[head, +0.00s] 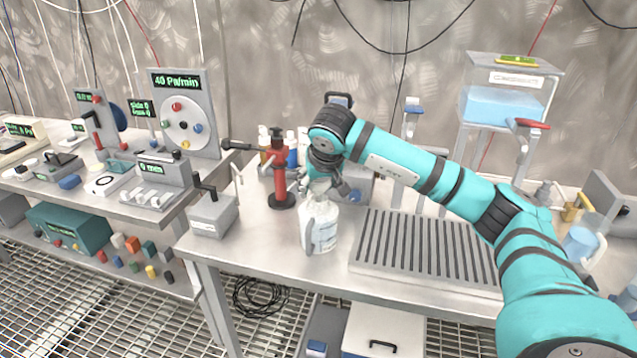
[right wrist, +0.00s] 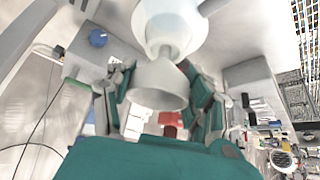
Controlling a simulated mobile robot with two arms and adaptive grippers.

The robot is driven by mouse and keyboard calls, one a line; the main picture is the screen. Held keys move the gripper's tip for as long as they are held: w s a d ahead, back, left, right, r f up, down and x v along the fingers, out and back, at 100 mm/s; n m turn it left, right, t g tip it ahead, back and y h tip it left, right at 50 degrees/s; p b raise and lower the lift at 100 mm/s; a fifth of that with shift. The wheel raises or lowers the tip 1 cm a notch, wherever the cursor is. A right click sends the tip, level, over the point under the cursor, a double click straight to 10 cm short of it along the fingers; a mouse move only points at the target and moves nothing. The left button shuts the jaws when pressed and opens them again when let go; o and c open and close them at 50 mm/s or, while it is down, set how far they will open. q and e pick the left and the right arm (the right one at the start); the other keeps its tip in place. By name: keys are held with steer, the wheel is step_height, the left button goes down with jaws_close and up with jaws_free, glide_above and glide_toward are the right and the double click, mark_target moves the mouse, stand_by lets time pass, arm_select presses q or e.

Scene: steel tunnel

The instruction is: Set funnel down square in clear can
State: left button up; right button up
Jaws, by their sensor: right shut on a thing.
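My right gripper (head: 322,188) points down just above the clear can (head: 320,232), a whitish translucent vessel with a label and handle near the bench's front edge. In the right wrist view my right gripper (right wrist: 162,105) has its teal and grey fingers closed in on the pale funnel (right wrist: 160,85), whose flared part shows between them. A narrow neck joins it to a wider pale round shape at the top of that view. In the head view the gripper mostly hides the funnel. I cannot tell whether the funnel touches the can or sits level. My left gripper is not in view.
A red pump-like stand (head: 281,185) stands close left of the can, with a grey box (head: 214,215) farther left. A slotted grey grate (head: 425,248) lies to the right. Bottles and a blue tank (head: 500,105) are behind. The bench front edge is near.

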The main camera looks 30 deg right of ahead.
steer(key=shift+f, duration=0.1)
steer(key=shift+f+b, duration=0.65)
steer(key=shift+f, duration=0.3)
stand_by(0.4)
steer(key=o, duration=1.6)
steer(key=shift+o, duration=0.2)
steer(key=shift+r, duration=0.1)
steer(key=shift+r+p, duration=3)
steer(key=shift+r, duration=0.45)
